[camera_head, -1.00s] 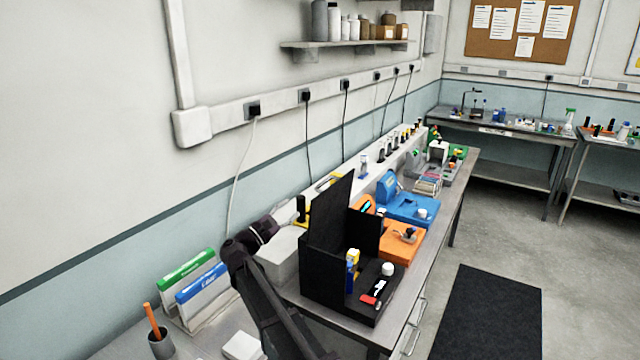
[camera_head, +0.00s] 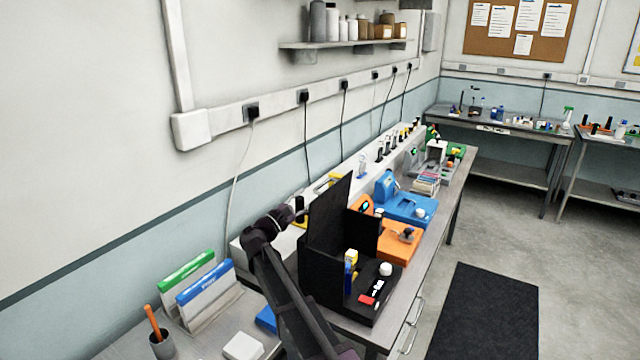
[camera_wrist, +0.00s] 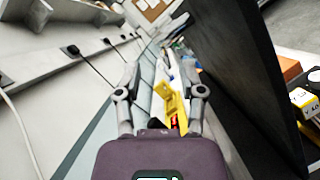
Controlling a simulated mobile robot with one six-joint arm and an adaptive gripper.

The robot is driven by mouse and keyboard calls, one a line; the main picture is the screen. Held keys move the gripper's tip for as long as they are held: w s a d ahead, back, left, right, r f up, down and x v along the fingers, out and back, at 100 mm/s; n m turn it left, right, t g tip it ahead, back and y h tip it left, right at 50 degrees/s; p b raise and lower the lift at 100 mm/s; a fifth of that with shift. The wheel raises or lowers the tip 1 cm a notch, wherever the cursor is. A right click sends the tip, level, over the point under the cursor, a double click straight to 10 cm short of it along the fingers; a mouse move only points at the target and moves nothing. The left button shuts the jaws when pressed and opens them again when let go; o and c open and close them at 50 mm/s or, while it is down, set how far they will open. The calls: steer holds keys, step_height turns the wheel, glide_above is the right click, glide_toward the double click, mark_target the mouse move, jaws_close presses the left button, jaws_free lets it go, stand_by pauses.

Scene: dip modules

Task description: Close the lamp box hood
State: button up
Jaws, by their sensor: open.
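The black lamp box (camera_head: 320,285) stands on the bench with its hood (camera_head: 329,218) raised, a tall dark panel standing nearly upright. In the wrist view the hood (camera_wrist: 232,62) is a large dark panel to the right of my gripper. My gripper (camera_wrist: 160,75) is open, with a gap between its fingers and nothing held. In the head view my gripper (camera_head: 299,213) is at the wall side of the hood, near its left edge, partly hidden. I cannot tell whether it touches the hood.
Small items, including a white-capped piece (camera_head: 386,269), sit at the box's open front. An orange unit (camera_head: 400,246) and a blue unit (camera_head: 408,207) stand beyond it. Green and blue binders (camera_head: 205,290) stand left of my arm. The wall with hanging cables is close behind.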

mark_target(321, 186)
steer(key=p+x, duration=0.1)
steer(key=x, duration=0.6)
steer(key=shift+w+d+r+p, duration=0.1)
steer(key=shift+w+p, duration=0.05)
steer(key=shift+p, duration=0.25)
jaws_close()
